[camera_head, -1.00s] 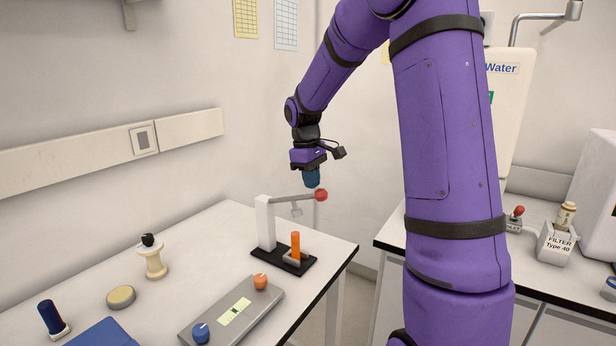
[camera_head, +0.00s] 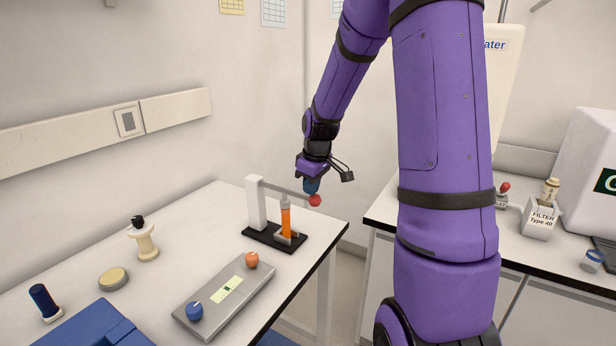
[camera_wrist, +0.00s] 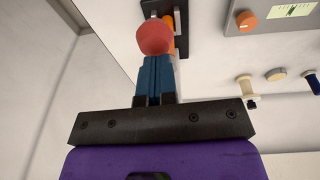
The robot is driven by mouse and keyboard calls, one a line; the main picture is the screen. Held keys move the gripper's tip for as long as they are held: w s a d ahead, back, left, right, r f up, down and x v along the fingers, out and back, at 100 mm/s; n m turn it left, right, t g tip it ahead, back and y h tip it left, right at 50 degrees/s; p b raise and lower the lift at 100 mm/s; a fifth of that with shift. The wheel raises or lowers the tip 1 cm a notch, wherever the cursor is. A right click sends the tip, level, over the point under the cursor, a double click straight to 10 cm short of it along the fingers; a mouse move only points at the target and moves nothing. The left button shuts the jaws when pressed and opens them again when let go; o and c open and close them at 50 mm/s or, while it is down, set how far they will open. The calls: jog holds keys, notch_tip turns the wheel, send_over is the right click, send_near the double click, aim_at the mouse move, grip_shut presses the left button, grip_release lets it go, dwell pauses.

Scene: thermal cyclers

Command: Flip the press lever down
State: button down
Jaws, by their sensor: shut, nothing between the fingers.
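The press has a white post (camera_head: 256,203) on a black base (camera_head: 262,236). Its lever ends in a red ball knob (camera_head: 315,200); the lever bar is partly hidden behind my gripper. An orange cylinder (camera_head: 286,222) stands upright in the holder on the base, with a grey plunger tip at its top. My gripper (camera_head: 311,187) is shut and empty, its blue fingertips right at the top of the knob. In the wrist view the red knob (camera_wrist: 154,37) sits just beyond the shut fingers (camera_wrist: 156,75), seemingly touching; it hides part of the orange cylinder (camera_wrist: 168,22).
A grey panel with an orange knob (camera_head: 251,260) and a blue knob (camera_head: 194,311) lies in front of the press. A cream spool (camera_head: 144,243), a round yellow-topped pad (camera_head: 113,279) and a blue-handled item (camera_head: 43,300) stand at left. The table's right edge is close to the press.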

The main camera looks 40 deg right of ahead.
jog(key=shift+s+a+f, duration=0.1)
jog(key=shift+s+f, duration=0.2)
jog(key=shift+f, duration=0.15)
jog(key=shift+w+r, duration=0.1)
notch_tip(320, 180, up, 14)
jog(key=shift+a+f, duration=0.2)
dwell(0.4)
